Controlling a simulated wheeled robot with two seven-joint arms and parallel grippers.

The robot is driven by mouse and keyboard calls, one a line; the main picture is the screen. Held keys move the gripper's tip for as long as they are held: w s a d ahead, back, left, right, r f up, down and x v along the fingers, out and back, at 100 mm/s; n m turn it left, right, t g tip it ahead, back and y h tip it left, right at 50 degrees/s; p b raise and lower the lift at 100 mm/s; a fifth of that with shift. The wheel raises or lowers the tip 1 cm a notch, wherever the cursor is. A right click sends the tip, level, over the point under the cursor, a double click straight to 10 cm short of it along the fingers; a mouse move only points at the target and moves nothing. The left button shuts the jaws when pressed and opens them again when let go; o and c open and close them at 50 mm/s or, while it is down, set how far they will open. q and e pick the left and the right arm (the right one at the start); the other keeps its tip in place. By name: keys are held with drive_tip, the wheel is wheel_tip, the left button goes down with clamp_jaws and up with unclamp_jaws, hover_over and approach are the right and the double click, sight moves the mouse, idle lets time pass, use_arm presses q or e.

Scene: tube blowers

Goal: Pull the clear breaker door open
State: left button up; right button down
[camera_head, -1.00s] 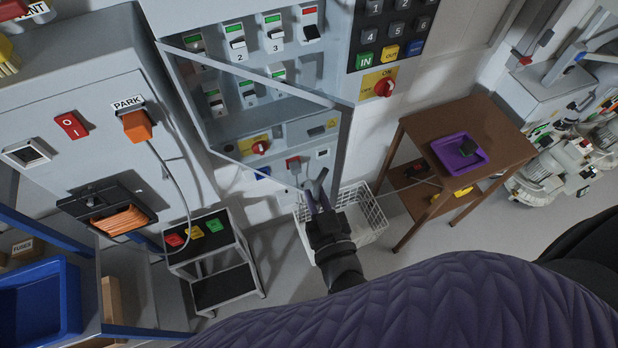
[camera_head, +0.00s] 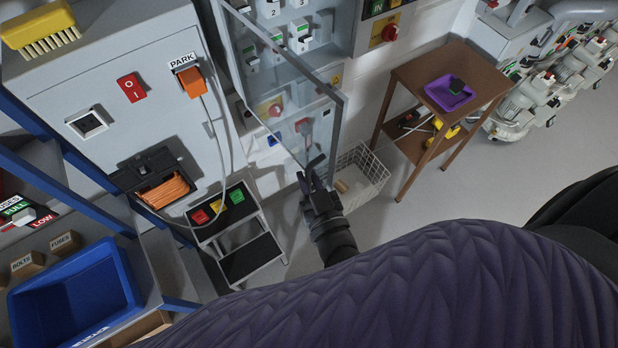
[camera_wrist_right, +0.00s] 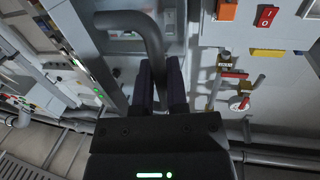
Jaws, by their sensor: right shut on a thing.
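The clear breaker door (camera_head: 283,88) stands partly open in the head view, its grey-framed pane swung out from the breaker cabinet. Breakers show through and beyond it. My right gripper (camera_head: 314,174) is at the door's lower free corner. In the right wrist view, the right gripper (camera_wrist_right: 161,88) is shut on a bent grey handle (camera_wrist_right: 153,40), which passes between the two dark fingers. The exact contact is hard to see in the head view. My left gripper is not in view.
A wire basket (camera_head: 367,180) stands on the floor just right of my right gripper. A brown table (camera_head: 418,73) with a purple tray (camera_head: 449,94) is further right. A small step stand (camera_head: 249,257) and a grey machine (camera_head: 105,60) with an orange cable are left.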

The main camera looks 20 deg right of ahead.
drive_tip(key=shift+a+r, duration=0.1)
drive_tip(key=shift+a, duration=0.05)
drive_tip(key=c, duration=1)
unclamp_jaws()
drive_tip(key=shift+w, duration=0.1)
drive_tip(key=shift+o, duration=0.2)
drive_tip(key=s+b, duration=0.1)
drive_tip(key=s, duration=0.9)
drive_tip(key=shift+a+f, duration=0.1)
drive_tip(key=shift+f, duration=0.1)
